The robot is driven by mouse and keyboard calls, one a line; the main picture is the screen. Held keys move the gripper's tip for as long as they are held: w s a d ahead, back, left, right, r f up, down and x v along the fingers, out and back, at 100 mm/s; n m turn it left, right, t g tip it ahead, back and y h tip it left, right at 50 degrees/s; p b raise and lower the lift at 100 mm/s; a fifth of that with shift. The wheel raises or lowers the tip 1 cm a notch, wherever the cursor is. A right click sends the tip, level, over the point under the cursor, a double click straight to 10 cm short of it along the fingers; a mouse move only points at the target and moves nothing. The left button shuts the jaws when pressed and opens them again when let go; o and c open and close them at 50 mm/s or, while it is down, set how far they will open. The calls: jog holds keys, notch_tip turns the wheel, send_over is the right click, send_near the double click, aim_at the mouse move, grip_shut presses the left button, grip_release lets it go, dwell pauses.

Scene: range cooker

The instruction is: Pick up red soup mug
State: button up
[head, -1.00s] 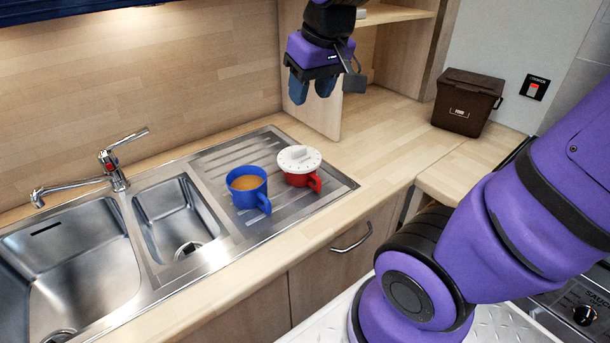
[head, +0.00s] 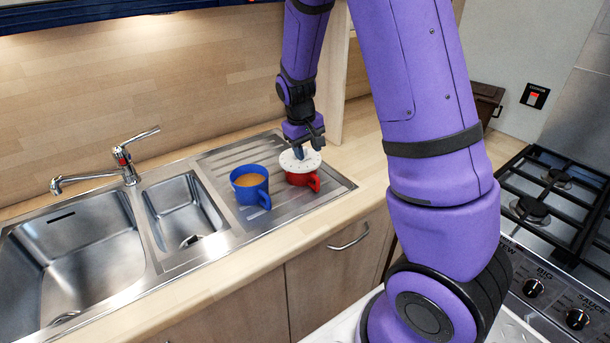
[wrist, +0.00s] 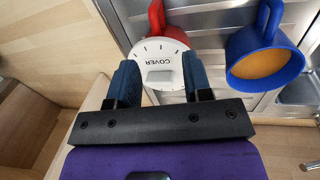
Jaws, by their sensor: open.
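A blue mug (head: 247,189) with a brown drink stands close to the left of the red mug. The sink (head: 80,255) and tap (head: 125,165) are further left. A hob (head: 545,200) is at the right, and a brown bin (head: 487,103) is partly behind my arm.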

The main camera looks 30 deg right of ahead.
aim_at(315, 177)
jog(key=shift+d+f, duration=0.45)
jog(key=shift+f, duration=1.45)
jog(key=shift+d+f, duration=0.5)
jog(key=shift+f, duration=1.4)
jog(key=shift+d+f, duration=0.45)
jog(key=shift+f, duration=1.45)
grip_shut()
